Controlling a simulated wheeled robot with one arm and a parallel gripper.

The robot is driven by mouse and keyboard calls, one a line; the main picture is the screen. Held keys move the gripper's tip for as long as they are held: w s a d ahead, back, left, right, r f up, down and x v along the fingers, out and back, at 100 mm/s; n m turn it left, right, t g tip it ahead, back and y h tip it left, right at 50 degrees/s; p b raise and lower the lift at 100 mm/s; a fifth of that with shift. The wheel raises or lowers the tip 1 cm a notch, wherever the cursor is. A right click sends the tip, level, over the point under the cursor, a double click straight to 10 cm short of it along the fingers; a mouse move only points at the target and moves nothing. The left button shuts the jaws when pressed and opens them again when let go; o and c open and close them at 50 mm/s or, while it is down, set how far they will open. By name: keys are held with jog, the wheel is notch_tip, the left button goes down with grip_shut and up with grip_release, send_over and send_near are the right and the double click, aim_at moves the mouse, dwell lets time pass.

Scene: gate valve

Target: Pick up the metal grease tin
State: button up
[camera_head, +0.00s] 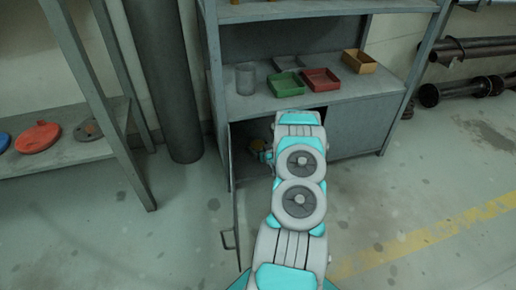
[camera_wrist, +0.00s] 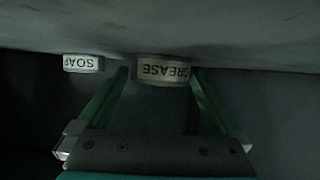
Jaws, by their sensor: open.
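The metal grease tin (camera_wrist: 160,71) shows in the wrist view as a short round tin with a pale band lettered GREASE upside down. It sits against a pale grey surface at the top of that view. My gripper (camera_wrist: 159,78) is open, with one green finger at each side of the tin. The tin lies at the fingertips, and I cannot tell how deep it is between them. In the head view my arm reaches into the dark lower cabinet opening, and the tin is not identifiable there.
Green (camera_head: 287,86) and red (camera_head: 321,81) trays stand on top.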

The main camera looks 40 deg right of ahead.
jog(key=c, duration=1.3)
